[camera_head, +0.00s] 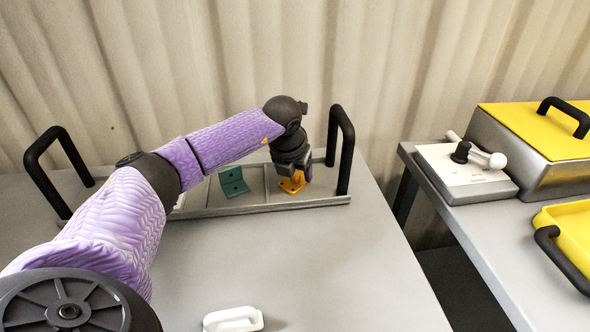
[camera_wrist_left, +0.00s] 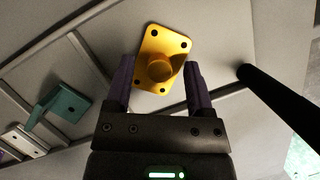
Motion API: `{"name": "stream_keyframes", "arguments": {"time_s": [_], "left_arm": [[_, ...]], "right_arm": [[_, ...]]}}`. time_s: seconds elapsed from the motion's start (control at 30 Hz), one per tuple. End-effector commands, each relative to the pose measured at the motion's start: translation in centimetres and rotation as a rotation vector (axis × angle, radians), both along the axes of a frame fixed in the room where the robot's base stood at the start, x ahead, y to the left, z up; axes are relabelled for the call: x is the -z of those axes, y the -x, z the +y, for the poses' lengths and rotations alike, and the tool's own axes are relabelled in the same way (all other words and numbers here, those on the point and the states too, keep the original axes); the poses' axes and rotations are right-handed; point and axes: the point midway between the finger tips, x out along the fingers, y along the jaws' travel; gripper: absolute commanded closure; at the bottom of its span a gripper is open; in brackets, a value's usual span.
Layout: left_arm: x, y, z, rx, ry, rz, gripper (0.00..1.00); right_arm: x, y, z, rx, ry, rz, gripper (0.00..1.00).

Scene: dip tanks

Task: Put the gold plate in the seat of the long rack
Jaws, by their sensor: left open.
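The long rack (camera_head: 265,208) lies along the back of the grey table, with a black handle at each end. The gold plate (camera_head: 290,186) is at the rack's right-hand compartment, and its knob and corner holes show in the left wrist view (camera_wrist_left: 155,45). My left gripper (camera_head: 293,172) is right over it, pointing down. In the left wrist view its fingers (camera_wrist_left: 158,88) are open, one on each side of the plate's knob. I cannot tell whether they touch it. My right gripper is not in view.
A teal bracket (camera_head: 233,182) and a small white piece, seen in the left wrist view (camera_wrist_left: 24,141), sit in compartments farther left. A white handle-shaped item (camera_head: 233,320) lies at the front. The right bench holds a yellow-lidded tank (camera_head: 540,127) and a white lever box (camera_head: 462,176).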

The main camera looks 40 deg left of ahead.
Motion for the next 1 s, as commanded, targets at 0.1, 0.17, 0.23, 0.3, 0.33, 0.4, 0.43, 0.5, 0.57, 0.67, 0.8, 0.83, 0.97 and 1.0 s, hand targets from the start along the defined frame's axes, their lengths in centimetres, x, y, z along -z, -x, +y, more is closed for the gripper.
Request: {"name": "stream_keyframes", "arguments": {"time_s": [0.1, 0.17, 0.23, 0.3, 0.33, 0.4, 0.43, 0.5, 0.57, 0.67, 0.8, 0.83, 0.97, 1.0], "left_arm": [[-0.4, 0.0, 0.0, 0.0, 0.0, -0.001, 0.31], [-1.4, 0.3, -0.1, 0.0, -0.001, -0.003, 0.31], [-3.2, 0.8, -0.3, 0.001, -0.002, -0.005, 0.31], [-5.3, 1.5, -0.5, 0.001, -0.003, -0.006, 0.31], [-6.2, 1.8, -0.7, 0.002, -0.002, -0.007, 0.31], [-8.0, 2.4, -0.9, 0.002, -0.003, -0.005, 0.31], [-8.6, 2.7, -1.1, 0.001, -0.002, -0.006, 0.31], [-10.0, 3.2, -1.3, 0.0, -0.002, -0.005, 0.31], [-10.7, 3.5, -1.5, 0.001, -0.001, -0.004, 0.31], [-11.4, 3.8, -1.6, 0.0, 0.0, -0.001, 0.31], [-11.5, 3.9, -1.6, 0.0, 0.0, 0.0, 0.31], [-11.5, 3.9, -1.6, 0.0, 0.0, 0.0, 0.31], [-11.4, 3.9, -1.7, 0.0, 0.0, 0.0, 0.31], [-11.4, 3.9, -1.7, 0.0, 0.0, 0.0, 0.31]], "right_arm": [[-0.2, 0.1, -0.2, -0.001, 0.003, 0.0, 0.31], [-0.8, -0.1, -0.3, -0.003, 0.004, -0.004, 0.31], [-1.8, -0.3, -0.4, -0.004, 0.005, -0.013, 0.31], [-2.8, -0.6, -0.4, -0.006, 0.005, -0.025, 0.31], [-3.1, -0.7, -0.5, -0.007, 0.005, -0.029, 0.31], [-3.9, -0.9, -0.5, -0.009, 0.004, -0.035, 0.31], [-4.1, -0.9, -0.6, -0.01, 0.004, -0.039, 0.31], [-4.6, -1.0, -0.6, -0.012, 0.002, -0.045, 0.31], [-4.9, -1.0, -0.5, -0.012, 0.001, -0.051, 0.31], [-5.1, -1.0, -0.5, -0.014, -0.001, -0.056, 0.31], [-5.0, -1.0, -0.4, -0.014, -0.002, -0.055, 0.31], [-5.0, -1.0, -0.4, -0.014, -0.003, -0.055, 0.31], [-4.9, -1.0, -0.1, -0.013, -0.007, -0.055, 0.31], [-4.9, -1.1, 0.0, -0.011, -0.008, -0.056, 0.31]]}}
